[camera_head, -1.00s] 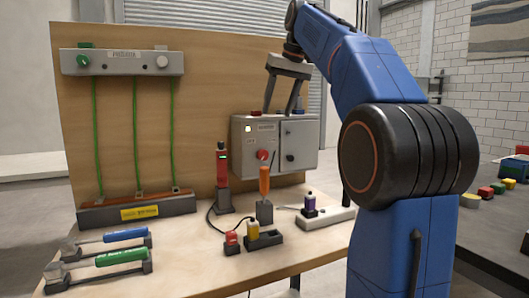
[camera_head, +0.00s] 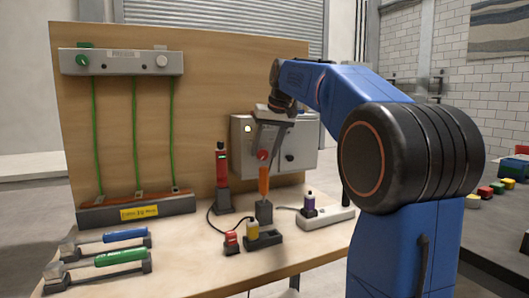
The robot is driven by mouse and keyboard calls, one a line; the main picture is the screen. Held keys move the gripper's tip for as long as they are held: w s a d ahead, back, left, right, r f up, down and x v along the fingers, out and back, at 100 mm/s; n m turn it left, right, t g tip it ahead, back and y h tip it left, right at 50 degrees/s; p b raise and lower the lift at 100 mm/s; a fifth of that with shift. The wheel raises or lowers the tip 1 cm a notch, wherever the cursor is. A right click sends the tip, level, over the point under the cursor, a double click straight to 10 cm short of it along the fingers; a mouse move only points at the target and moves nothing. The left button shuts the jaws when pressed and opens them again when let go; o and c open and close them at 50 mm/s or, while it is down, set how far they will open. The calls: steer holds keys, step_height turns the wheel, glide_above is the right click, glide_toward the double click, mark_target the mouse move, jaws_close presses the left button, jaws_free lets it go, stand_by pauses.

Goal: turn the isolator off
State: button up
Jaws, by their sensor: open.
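The isolator is a red rotary knob (camera_head: 263,155) on the front of a grey control box (camera_head: 240,134), which is fixed to the wooden back panel. A small lit lamp (camera_head: 248,128) shows above and left of the knob. A black knob (camera_head: 290,157) is on the box's right part. My gripper (camera_head: 264,156) is open and points down in front of the box, its fingers overlapping the red knob in the picture. I cannot tell whether the fingers touch the knob. The gripper hides part of the box's upper front.
An orange-handled tool (camera_head: 264,182) stands upright in a holder just below my gripper. A red and black tester (camera_head: 222,170) stands left of it.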

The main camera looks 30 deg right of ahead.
steer(key=shift+w+f, duration=0.25)
steer(key=shift+f, duration=0.35)
steer(key=c, duration=1)
